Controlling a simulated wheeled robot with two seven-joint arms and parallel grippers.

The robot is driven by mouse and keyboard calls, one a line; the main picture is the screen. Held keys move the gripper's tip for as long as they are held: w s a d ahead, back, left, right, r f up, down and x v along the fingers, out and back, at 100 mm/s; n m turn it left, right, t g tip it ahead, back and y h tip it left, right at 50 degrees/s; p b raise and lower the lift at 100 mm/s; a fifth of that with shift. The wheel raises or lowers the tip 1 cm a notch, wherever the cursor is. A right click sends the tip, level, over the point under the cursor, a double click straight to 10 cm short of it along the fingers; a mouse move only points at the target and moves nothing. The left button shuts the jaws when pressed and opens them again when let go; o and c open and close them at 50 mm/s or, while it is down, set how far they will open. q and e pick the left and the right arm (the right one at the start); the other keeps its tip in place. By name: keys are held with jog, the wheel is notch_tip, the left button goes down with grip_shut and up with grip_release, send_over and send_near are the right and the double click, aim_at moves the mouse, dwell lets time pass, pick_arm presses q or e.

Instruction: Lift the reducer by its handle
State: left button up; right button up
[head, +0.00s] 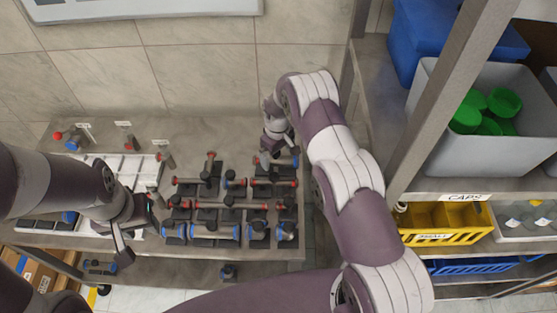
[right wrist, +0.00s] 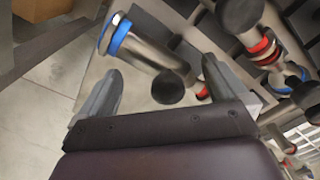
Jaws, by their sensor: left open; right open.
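A grey metal piece with a blue ring and a dark round knob, which looks like the reducer (right wrist: 150,50), lies between the spread fingers of my right gripper (right wrist: 160,78) in the right wrist view. The fingers are on either side of it, and I cannot tell whether they touch it. In the head view the same piece (head: 287,160) appears at the back right of the table, with my right gripper (head: 271,150) just above it, partly hiding it. My left gripper (head: 138,234) is open and empty over the table's front left.
Several metal pieces with red or blue ends (head: 232,205) rest on dark stands across the grey table (head: 225,134). A white tray (head: 148,172) lies at left. At right, a shelf holds a grey bin (head: 462,155) of green caps and a yellow bin (head: 440,238).

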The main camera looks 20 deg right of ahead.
jog(key=shift+a+f, duration=0.2)
jog(key=shift+f, duration=1.15)
jog(key=shift+s, duration=0.1)
grip_shut()
